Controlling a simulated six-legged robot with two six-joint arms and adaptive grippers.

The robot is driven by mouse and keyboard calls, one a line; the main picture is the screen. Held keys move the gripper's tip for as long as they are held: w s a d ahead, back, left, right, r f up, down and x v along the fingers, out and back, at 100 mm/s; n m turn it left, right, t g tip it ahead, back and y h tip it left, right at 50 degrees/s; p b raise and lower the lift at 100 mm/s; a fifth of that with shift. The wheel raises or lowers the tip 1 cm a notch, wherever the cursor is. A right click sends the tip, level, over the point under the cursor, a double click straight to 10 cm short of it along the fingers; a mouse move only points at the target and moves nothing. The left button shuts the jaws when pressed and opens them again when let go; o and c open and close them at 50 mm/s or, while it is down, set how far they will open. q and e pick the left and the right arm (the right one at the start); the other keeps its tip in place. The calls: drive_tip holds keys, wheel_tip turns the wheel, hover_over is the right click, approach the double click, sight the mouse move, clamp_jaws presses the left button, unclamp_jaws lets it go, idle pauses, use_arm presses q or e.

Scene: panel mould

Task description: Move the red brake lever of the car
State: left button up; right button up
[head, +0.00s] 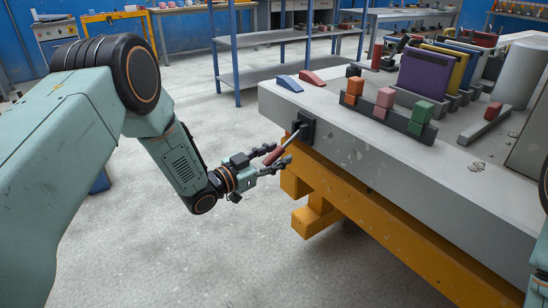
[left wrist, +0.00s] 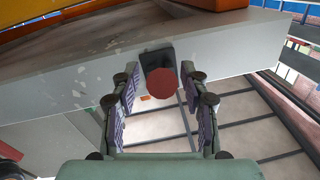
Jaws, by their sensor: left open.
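The brake lever has a red grip (head: 273,156) on a thin metal rod. It sticks out of a black mount (head: 306,127) on the side of the grey slab, tilted down toward my left gripper (head: 280,154). My left gripper is open, with its fingers on either side of the red grip. In the left wrist view, the round end of the red grip (left wrist: 160,83) shows between the spread fingers of my left gripper (left wrist: 160,78), in front of the black mount (left wrist: 157,58). I cannot tell whether a finger touches the grip. My right gripper is not in view.
The grey slab (head: 400,165) rests on a yellow frame (head: 375,220). On it are blue and red wedges, a rack of coloured blocks (head: 385,115) and upright panels (head: 425,70). A blue-post shelf (head: 265,75) stands behind. The floor left of the slab is clear.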

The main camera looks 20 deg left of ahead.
use_arm(q)
drive_tip(key=shift+a+f, duration=0.1)
drive_tip(key=c, duration=0.3)
clamp_jaws()
